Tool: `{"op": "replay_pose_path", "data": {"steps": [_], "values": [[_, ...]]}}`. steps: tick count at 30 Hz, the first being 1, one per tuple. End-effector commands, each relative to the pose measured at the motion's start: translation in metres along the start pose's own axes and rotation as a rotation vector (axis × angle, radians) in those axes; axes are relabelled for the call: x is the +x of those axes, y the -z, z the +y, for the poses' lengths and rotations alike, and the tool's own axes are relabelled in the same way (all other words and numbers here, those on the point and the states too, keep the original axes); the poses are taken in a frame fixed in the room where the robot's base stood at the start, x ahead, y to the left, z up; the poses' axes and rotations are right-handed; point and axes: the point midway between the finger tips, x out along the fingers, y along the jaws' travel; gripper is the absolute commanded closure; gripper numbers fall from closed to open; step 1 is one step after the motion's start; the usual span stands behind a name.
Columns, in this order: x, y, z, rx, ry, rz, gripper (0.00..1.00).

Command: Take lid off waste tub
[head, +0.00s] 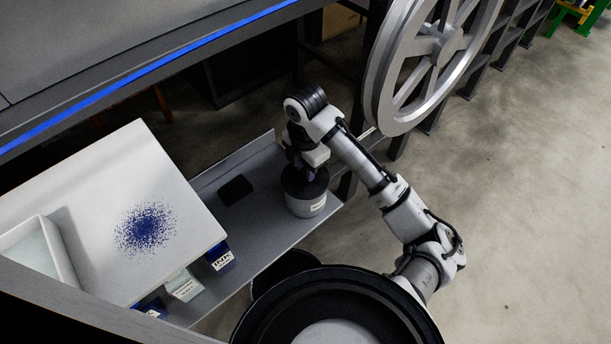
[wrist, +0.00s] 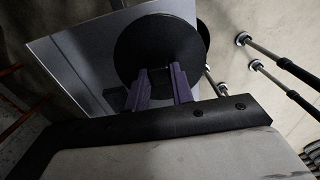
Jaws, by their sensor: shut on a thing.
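The waste tub (head: 305,205) is a pale round tub with a label on its front, standing at the right end of a grey shelf. Its dark round lid (head: 304,182) is on top of it, as far as I can see. My gripper (head: 304,172) points down at the middle of the lid. In the wrist view the lid (wrist: 160,45) is a black disc, and the purple fingers of my gripper (wrist: 161,78) reach to it and are shut on it. The exact grip point, probably a knob, is hidden between the fingers.
A black flat item (head: 235,190) lies on the grey shelf (head: 262,225) left of the tub. A white board (head: 95,205) with blue specks and several small labelled boxes (head: 219,256) are further left. A large metal wheel (head: 430,50) stands behind right.

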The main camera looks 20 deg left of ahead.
Motion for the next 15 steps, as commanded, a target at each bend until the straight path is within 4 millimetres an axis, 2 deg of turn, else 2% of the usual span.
{"op": "replay_pose_path", "data": {"steps": [10,15], "values": [[-0.002,0.0,0.0,0.0,-0.001,-0.001,1.0],[-0.012,-0.001,0.0,0.0,-0.001,-0.003,1.0]]}}
